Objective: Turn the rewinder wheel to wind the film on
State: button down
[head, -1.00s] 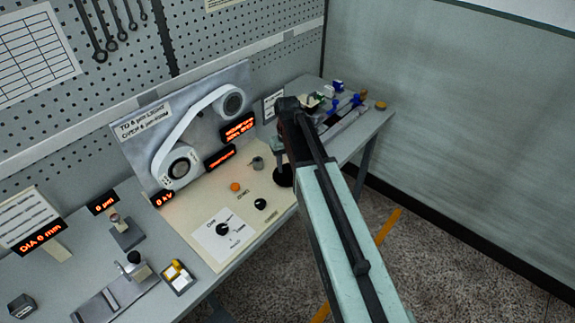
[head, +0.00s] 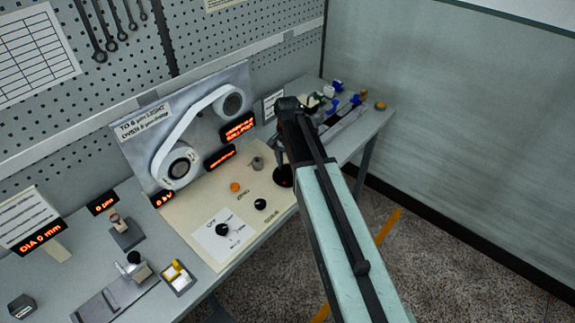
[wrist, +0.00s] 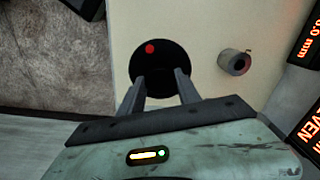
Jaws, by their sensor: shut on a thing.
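The rewinder wheel (wrist: 157,55) is a black disc with a red dot near its edge, on the cream panel. In the head view the wheel (head: 283,177) is partly hidden behind my gripper (head: 280,158). In the wrist view the two fingers of my gripper (wrist: 158,77) reach down over the wheel's near part. They are shut on the wheel, though the exact contact is hard to see. The pale film (head: 189,127) runs between a lower-left spool (head: 179,168) and an upper-right spool (head: 232,104) on the upright plate.
A grey knob (head: 257,163) stands beside the wheel; it also shows in the wrist view (wrist: 235,63). An orange button (head: 235,187) and black knobs (head: 222,229) sit on the panel. Lit red displays (head: 219,157) are behind. Small blue-handled tools (head: 336,86) lie at the bench's far end.

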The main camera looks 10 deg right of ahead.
aim_at(287, 167)
jog(key=m, duration=0.5)
dwell(0.6)
jog(key=c, duration=0.9)
grip_release()
jog(key=shift+o, duration=0.2)
notch_tip(287, 167, up, 8)
jog(key=p, duration=0.8)
jog(key=shift+f, duration=0.15)
